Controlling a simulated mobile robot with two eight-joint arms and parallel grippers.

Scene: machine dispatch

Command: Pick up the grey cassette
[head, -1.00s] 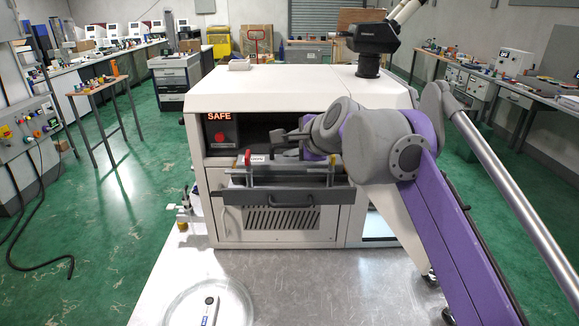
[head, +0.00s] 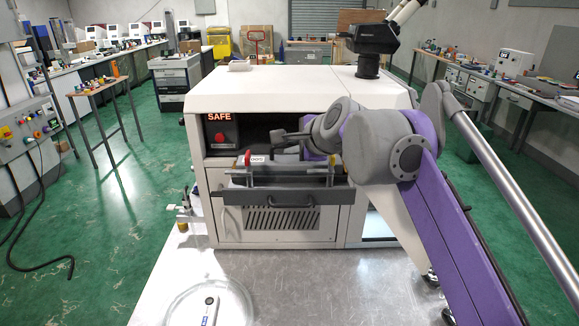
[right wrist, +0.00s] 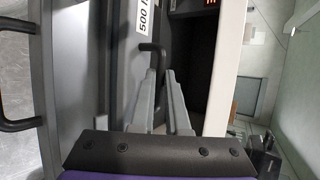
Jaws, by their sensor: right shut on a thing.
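The grey cassette (right wrist: 124,85) lies lengthwise in the right wrist view, with a white label reading "500" and a dark bent handle on its side. In the head view the cassette (head: 290,168) rests across the pulled-out drawer at the machine's front, with a red part and the label at its left end. My right gripper (right wrist: 160,70) has its two grey fingers closed together at the dark handle. In the head view my right gripper (head: 282,138) reaches in from the right, at the machine opening just above the cassette. My left gripper is not in view.
The white machine (head: 270,88) shows a lit "SAFE" sign and has a dark opening behind the drawer (head: 290,197). A microscope (head: 372,45) stands on top. A round clear dish (head: 180,306) with a white device (head: 211,310) lies on the bare metal table (head: 310,285).

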